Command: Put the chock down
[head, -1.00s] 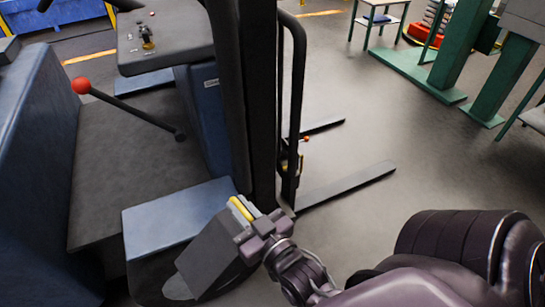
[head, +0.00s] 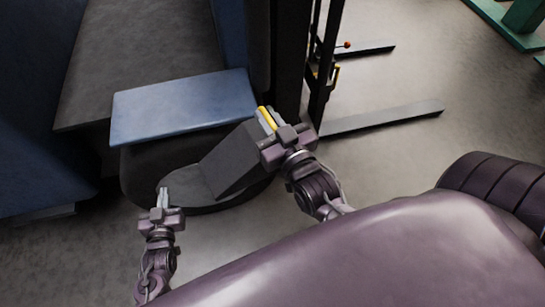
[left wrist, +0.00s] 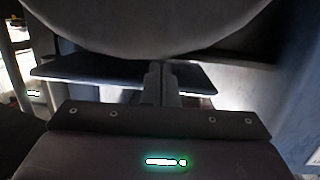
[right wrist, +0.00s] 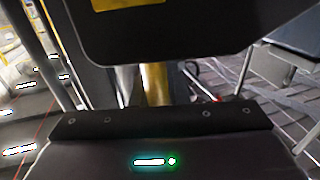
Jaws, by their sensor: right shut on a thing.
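The chock (head: 236,158) is a dark grey wedge with a yellow grip bar on its upper right end. My right gripper (head: 268,119) is shut on that yellow bar and holds the chock tilted, in front of the truck's blue pad. A yellow bar (right wrist: 155,82) shows between the fingers in the right wrist view. I cannot tell whether the chock touches the dark rounded base behind it. My left gripper (head: 163,196) is shut and empty, left of and below the chock. Its fingers (left wrist: 161,82) stand together in the left wrist view.
The truck's blue pad (head: 183,105) lies above a dark rounded base (head: 145,178). A black mast (head: 290,55) rises just behind the right gripper. A fork (head: 385,118) extends along the floor to the right. Open grey floor (head: 430,75) lies beyond it.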

